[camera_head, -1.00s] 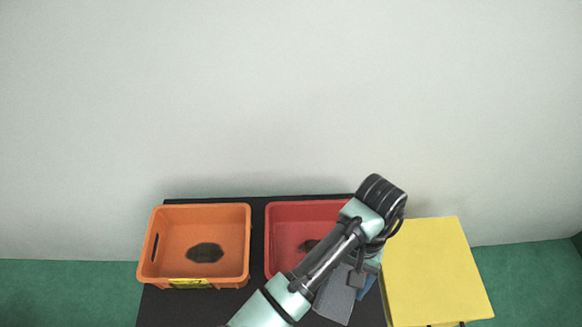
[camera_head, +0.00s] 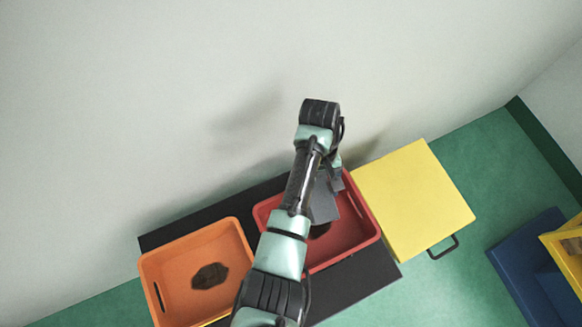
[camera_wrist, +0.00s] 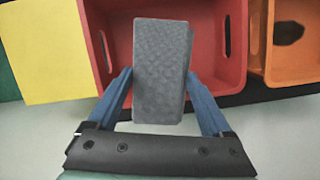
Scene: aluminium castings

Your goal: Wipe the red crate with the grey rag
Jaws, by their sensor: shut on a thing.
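The red crate (camera_head: 352,236) stands between the orange crate and a yellow box. A dark stain (camera_head: 319,230) shows on its floor, partly hidden by the rag and arm in the head view. The grey rag (camera_head: 324,206) looks like a flat, stiff grey slab. In the wrist view my gripper (camera_wrist: 160,78) has its two blue fingers shut on the sides of the rag (camera_wrist: 160,50). The rag is over the red crate (camera_wrist: 208,48) and hides the middle of it in the wrist view. I cannot tell whether it touches the crate.
The orange crate (camera_head: 176,272), with a dark stain (camera_head: 210,276), is close on the left. The yellow box (camera_head: 412,198) with a black handle is close on the right. The crates stand on a black table (camera_head: 362,286) by a pale wall. Blue and yellow things lie farther right.

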